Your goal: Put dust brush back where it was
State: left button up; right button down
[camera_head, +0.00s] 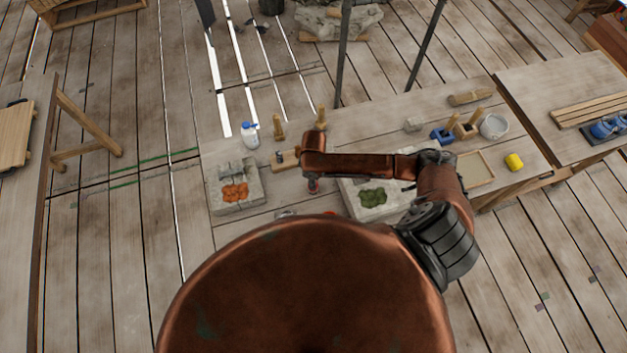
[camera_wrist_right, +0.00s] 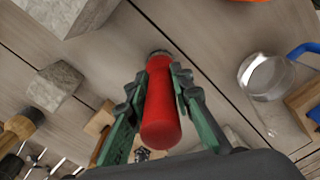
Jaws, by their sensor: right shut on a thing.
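My right gripper (camera_wrist_right: 160,85) is shut on a smooth red cylindrical thing (camera_wrist_right: 160,110) with a rounded near end and a greyish far end. I cannot tell whether it is the dust brush; no bristles show. In the head view my right gripper (camera_head: 313,186) points down over the workbench, left of the stone block with the green patch, and mostly hides the red thing. I cannot tell whether the red thing touches the bench. No other dust brush can be made out clearly. My left gripper is not in view.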

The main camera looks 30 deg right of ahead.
jog(key=c, duration=1.7)
grip_release()
jog(key=shift+f, duration=0.1)
notch_tip(320, 180, up, 12)
jog(key=shift+r+b, duration=0.15)
jog(key=shift+b, duration=0.2)
jog(key=shift+a, duration=0.1)
